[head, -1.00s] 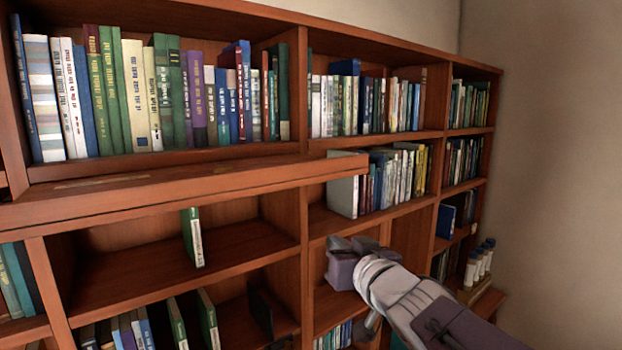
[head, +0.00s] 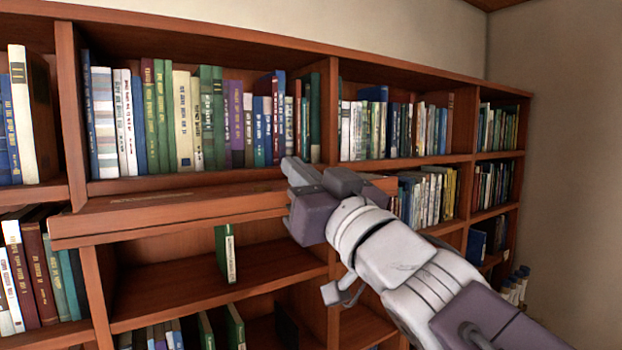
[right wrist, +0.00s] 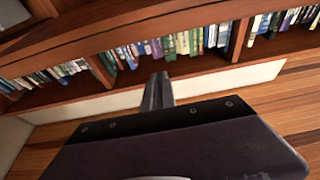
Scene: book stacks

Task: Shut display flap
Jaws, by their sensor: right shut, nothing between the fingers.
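The display flap (head: 180,208) is a reddish-brown wooden board on the bookcase. It lies flat, sticking out below the upper row of books. My right gripper (head: 296,172) is shut and empty. In the head view it overlaps the right part of the flap, and its fingertips reach the lower edge of the book row. I cannot tell whether it touches the flap. In the right wrist view the shut fingers (right wrist: 157,92) point toward the lower shelves. My left gripper is not in view.
Upright books (head: 182,120) fill the shelf above the flap. A green book (head: 225,252) stands in the compartment below it. A vertical divider (head: 332,110) rises behind my gripper. A bare wall (head: 575,130) is at the right. The lower shelves show in the right wrist view.

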